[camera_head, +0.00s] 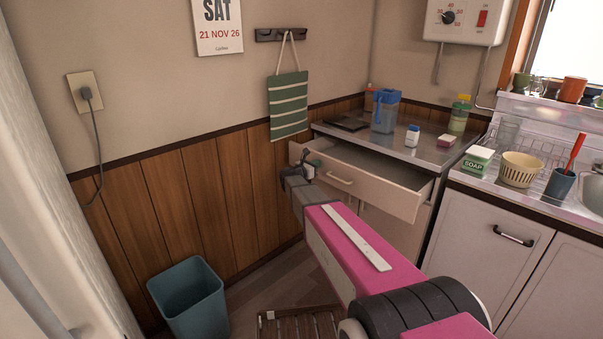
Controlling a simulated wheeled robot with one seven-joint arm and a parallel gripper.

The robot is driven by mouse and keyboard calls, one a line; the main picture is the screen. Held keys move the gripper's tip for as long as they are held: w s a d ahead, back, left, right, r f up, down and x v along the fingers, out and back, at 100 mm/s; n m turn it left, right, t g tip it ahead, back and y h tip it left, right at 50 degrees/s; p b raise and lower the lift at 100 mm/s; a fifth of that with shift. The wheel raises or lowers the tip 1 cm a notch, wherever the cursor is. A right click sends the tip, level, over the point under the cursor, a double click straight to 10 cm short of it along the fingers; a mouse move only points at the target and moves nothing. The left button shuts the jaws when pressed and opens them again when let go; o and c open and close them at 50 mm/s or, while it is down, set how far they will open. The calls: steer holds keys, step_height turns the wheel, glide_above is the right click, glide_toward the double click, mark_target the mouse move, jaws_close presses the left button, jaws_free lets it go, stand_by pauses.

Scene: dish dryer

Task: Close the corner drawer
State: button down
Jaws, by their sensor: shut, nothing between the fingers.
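The corner drawer (378,193) is pulled open below the metal counter in the corner. Its pale front panel, with a light handle (340,179), stands out from the cabinet, and part of the inside shows behind it. My gripper (308,168) is at the left end of the drawer front, partly overlapping it in the picture. It is small here and shut with nothing in it. I cannot tell whether it touches the drawer. My pink arm reaches up from the lower right and hides part of the cabinet below the drawer.
The counter (405,150) holds a blue pitcher (385,112), bottles and a pink box. A white cabinet (490,220) with a sink top stands at the right. A teal bin (190,300) and a slatted wooden piece (300,325) are on the floor.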

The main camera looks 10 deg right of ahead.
steer(key=x, duration=1.6)
steer(key=shift+w+f, duration=0.1)
steer(key=shift+x, duration=0.75)
steer(key=shift+w+d, duration=0.1)
steer(key=shift+d, duration=0.05)
